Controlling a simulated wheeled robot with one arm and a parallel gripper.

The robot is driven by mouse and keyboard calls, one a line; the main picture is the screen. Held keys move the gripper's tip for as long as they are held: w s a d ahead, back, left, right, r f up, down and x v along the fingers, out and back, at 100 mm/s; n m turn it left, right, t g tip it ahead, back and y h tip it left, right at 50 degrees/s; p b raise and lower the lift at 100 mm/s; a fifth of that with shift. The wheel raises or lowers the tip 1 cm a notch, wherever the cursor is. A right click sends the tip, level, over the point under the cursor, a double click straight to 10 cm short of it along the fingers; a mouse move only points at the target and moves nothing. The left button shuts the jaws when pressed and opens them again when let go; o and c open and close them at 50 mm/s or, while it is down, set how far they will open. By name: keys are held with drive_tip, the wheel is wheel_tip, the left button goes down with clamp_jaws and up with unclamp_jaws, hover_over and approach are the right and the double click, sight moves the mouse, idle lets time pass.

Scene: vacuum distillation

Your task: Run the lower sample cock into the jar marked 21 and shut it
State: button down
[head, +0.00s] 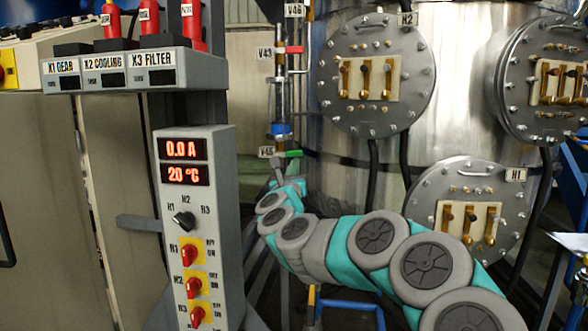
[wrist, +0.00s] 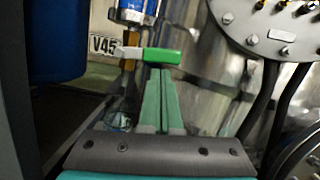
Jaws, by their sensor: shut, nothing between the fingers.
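The lower sample cock, tagged V45, has a green lever (wrist: 161,57) lying roughly level in the wrist view. It also shows in the head view (head: 291,154), at the foot of a vertical sight tube (head: 281,98). My gripper (wrist: 160,73) is shut, with its teal fingers together and empty. Its fingertips appear just below or against the green lever; I cannot tell if they touch. In the head view my gripper (head: 284,182) is below the cock. A small clear glassy shape (wrist: 119,122) shows left of the fingers, possibly a jar; no number is readable.
The steel vessel with bolted flange H2 (head: 415,75) and black cables stands to the right. A grey control post (head: 205,220) stands to the left. A blue drum shape (wrist: 57,42) is at left.

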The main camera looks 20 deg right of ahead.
sight(296, 153)
drive_tip(key=shift+s+d+r+n+b, duration=0.1)
drive_tip(key=shift+d+r+n+b, duration=0.15)
drive_tip(key=shift+n+b, duration=0.45)
drive_tip(key=shift+r+n+y, duration=0.2)
drive_tip(key=shift+n+y, duration=0.1)
drive_tip(key=shift+n, duration=0.1)
wheel_tip(296, 153, up, 3)
drive_tip(key=n+y+p, duration=0.1)
drive_tip(key=n, duration=0.1)
drive_tip(key=n+p, duration=0.1)
drive_tip(key=n, duration=0.2)
drive_tip(key=shift+f+t+y, duration=0.15)
drive_tip(key=shift+t+y, duration=0.25)
drive_tip(key=shift+w+a+r+n+y+p, duration=0.15)
drive_tip(key=shift+r+n+y+p, duration=0.2)
drive_tip(key=shift+n+p, duration=0.65)
drive_tip(key=shift+a+r+n+y+p, duration=0.15)
drive_tip(key=shift+r+n+y+p, duration=0.2)
drive_tip(key=shift+n+p, duration=0.6)
drive_tip(key=shift+w+a+r+n+y+p, duration=0.15)
drive_tip(key=shift+r+n+p, duration=0.25)
drive_tip(key=shift+n+p, duration=0.6)
drive_tip(key=shift+n, duration=0.35)
drive_tip(key=shift+f, duration=0.15)
